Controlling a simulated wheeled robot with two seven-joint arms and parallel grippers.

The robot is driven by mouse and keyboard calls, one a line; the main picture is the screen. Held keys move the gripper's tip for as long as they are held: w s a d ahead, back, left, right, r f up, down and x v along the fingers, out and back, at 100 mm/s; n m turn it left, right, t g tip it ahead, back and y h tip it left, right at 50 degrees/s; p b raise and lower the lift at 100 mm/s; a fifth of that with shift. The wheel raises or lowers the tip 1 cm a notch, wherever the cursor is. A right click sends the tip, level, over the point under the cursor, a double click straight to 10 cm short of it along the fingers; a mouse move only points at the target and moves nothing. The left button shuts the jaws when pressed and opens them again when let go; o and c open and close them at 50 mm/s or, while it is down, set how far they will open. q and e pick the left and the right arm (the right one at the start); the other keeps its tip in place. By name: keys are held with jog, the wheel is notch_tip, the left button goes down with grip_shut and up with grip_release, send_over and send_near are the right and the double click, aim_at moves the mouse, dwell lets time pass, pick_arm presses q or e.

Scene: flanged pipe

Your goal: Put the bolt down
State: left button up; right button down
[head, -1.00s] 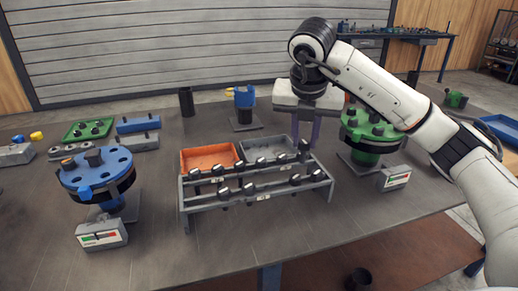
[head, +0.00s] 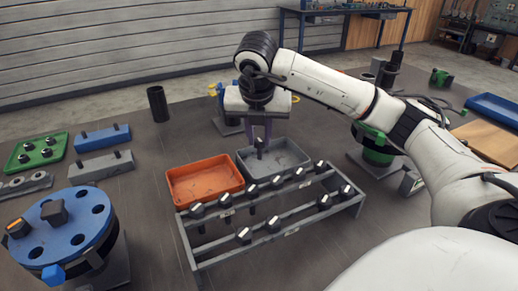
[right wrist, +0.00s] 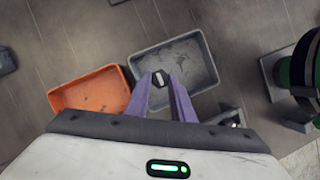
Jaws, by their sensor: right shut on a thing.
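My right gripper (head: 260,135) is shut on a dark bolt (head: 261,146), which hangs between the purple fingertips. The bolt's pale head also shows between the fingers in the right wrist view (right wrist: 159,80). In the head view the gripper and bolt are over the grey tray (head: 292,157). In the right wrist view the bolt appears over the tray's left part; its exact height above the floor of the tray is hard to tell. The grey tray looks empty. My left gripper is not in view.
An orange tray (head: 203,182) adjoins the grey tray on the left. In front is a grey rack (head: 285,231) holding several bolts. A blue flange (head: 62,228) stands at left, a green flange (head: 372,150) behind my right arm. A dark cup (head: 158,104) stands at the back.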

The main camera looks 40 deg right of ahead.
aim_at(259, 146)
notch_tip(259, 146, down, 4)
jog(key=shift+r, duration=0.1)
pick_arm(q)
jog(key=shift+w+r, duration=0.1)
pick_arm(e)
jog(key=shift+w, duration=0.1)
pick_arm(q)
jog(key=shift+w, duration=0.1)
pick_arm(e)
jog(key=shift+f, duration=0.25)
jog(key=c, duration=1.5)
grip_release()
jog(key=shift+r, duration=0.1)
jog(key=shift+c, duration=0.2)
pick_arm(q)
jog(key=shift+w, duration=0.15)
